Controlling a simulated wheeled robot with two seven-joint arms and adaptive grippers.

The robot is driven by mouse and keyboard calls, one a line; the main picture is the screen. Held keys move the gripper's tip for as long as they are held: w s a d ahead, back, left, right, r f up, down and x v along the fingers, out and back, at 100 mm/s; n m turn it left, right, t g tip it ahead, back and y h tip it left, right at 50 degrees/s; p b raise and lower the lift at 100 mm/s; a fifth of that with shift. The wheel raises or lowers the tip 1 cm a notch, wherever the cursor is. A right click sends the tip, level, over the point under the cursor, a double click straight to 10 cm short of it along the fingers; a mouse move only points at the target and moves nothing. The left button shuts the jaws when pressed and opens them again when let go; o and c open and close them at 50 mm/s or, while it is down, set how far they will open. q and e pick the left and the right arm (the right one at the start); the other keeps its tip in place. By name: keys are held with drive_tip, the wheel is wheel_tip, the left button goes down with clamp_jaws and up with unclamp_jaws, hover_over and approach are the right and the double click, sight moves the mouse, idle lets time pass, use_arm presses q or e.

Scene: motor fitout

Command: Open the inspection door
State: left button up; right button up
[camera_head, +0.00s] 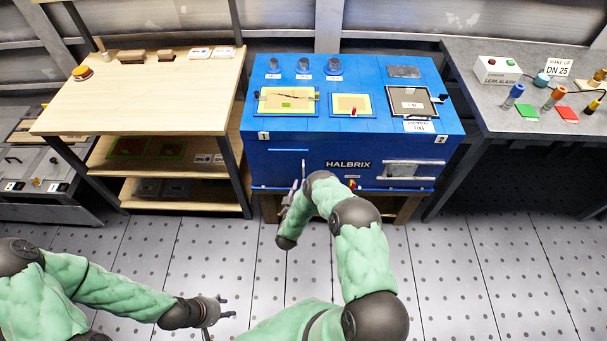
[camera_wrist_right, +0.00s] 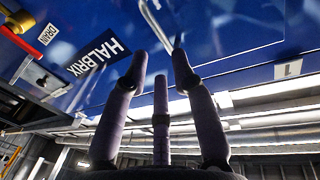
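The blue HALBRIX cabinet (camera_head: 330,146) stands in the middle of the head view. A pale bent metal handle (camera_wrist_right: 160,25) shows on the blue front in the right wrist view. My right gripper (camera_head: 294,190) is at the left part of the cabinet front in the head view. In the right wrist view its fingers (camera_wrist_right: 160,66) are spread apart, with the handle at or just beyond the tips. I cannot tell whether they touch. My left gripper (camera_head: 222,308) is open and empty, low over the floor.
A red and yellow drain valve (camera_head: 351,185) sits low on the cabinet front. A wooden bench (camera_head: 140,101) stands at left. A grey table (camera_head: 470,62) with an alarm box (camera_head: 497,70) and colored parts stands at right. The floor (camera_head: 480,270) in front is clear.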

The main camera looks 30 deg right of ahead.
drive_tip(key=b+x, duration=0.1)
drive_tip(key=x, duration=0.7)
drive_tip(key=shift+b, duration=0.4)
drive_tip(key=shift+a, duration=0.1)
clamp_jaws()
